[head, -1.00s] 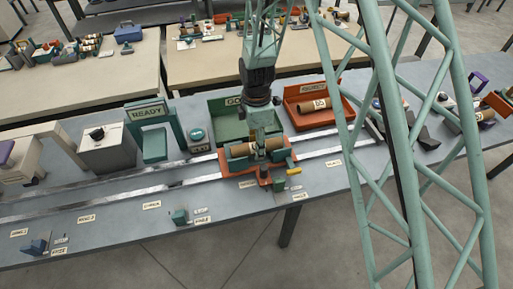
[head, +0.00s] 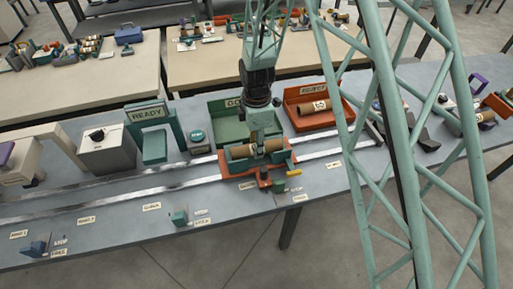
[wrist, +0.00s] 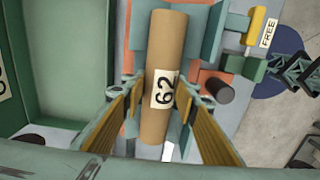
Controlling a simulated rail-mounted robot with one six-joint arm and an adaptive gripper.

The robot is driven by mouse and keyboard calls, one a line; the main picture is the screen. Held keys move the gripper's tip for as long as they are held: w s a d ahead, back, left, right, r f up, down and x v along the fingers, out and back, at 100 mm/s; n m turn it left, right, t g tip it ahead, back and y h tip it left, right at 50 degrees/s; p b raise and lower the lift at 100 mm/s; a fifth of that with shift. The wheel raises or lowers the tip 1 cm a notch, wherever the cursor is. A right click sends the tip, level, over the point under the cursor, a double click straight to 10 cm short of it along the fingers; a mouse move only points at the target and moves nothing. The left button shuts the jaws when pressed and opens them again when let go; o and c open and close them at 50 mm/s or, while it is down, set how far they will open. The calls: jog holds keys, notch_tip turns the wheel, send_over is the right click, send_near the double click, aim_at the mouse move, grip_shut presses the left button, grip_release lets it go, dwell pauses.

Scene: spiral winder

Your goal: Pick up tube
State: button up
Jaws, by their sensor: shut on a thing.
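A brown cardboard tube (wrist: 165,50) with a white label reading "62" lies in the teal cradle of an orange carriage; in the head view the tube (head: 241,153) lies across the carriage (head: 228,170). My gripper (wrist: 158,100) comes down from above and is shut on the tube near its label, one yellow-lined finger on each side. In the head view my gripper (head: 265,140) hides part of the tube. I cannot tell whether the tube is clear of the cradle.
A green bin (head: 217,106) and a red bin (head: 331,122) holding another tube (head: 313,107) stand behind the carriage. A yellow-handled lever (head: 293,173) is at its front. Metal rails (head: 120,192) run along the grey table. A READY frame (head: 148,112) stands to the left.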

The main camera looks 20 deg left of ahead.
jog(key=shift+r, duration=4.95)
